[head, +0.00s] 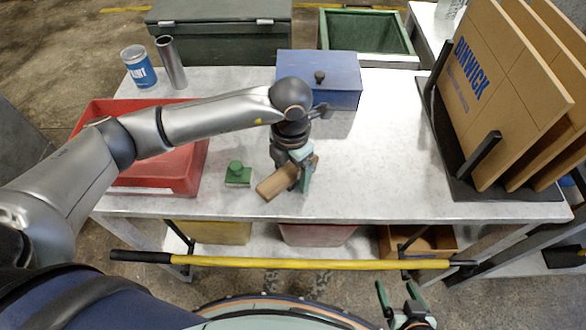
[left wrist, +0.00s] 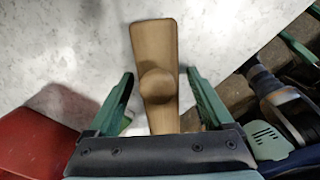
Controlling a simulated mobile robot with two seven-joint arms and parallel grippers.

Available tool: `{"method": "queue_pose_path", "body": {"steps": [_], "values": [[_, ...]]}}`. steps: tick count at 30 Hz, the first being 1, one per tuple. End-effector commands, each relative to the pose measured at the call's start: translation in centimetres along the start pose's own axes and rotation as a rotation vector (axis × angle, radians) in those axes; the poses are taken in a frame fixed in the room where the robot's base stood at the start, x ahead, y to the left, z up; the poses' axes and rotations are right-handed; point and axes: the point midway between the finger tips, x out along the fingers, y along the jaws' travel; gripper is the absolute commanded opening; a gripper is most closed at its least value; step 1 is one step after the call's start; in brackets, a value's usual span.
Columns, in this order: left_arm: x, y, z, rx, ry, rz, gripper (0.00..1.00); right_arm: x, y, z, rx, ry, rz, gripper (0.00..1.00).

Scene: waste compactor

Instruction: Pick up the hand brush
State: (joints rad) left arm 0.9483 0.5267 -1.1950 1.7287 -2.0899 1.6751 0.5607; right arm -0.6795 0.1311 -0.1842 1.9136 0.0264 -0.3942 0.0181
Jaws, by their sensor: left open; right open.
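The hand brush (head: 272,187) is a brown wooden piece lying at a slant on the grey-white table, near its front edge. In the left wrist view the brush (left wrist: 154,40) runs up and down the picture, with a round raised part at its middle. My left gripper (head: 290,174) is above the brush, open, with one green finger on each side of it; the wrist view shows gaps between the brush and both fingers (left wrist: 159,75). Any bristles are hidden. My right gripper (head: 400,297) is open and empty, low in front of the table.
A green knobbed block (head: 238,176) sits just left of the brush. A red tray (head: 150,182) lies further left, partly under my left arm. A blue box (head: 340,72) stands behind. A rack of cardboard sheets (head: 500,90) fills the right. Table between brush and rack is clear.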

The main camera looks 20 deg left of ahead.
Motion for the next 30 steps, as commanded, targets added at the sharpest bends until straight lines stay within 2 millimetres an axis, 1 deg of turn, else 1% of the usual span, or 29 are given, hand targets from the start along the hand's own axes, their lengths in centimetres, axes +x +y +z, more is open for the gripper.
{"method": "queue_pose_path", "body": {"steps": [6,7,27,29,30], "values": [[0.14,-0.02,0.02,0.0,-0.001,0.0,0.85,0.02,0.0,-0.03,0.0,0.001,0.0,0.8],[0.13,-0.02,0.01,0.0,-0.001,0.0,0.83,0.02,0.0,-0.03,0.0,0.001,0.0,0.8],[0.08,0.0,0.01,0.0,-0.001,0.0,0.07,0.02,0.01,-0.08,0.0,0.002,0.0,0.8],[0.08,0.0,0.01,0.0,-0.001,0.0,0.01,0.02,0.01,-0.08,0.0,0.002,0.0,0.8],[0.08,0.0,0.01,0.0,-0.001,0.0,0.0,0.02,0.01,-0.09,0.0,0.002,0.0,0.8]]}}
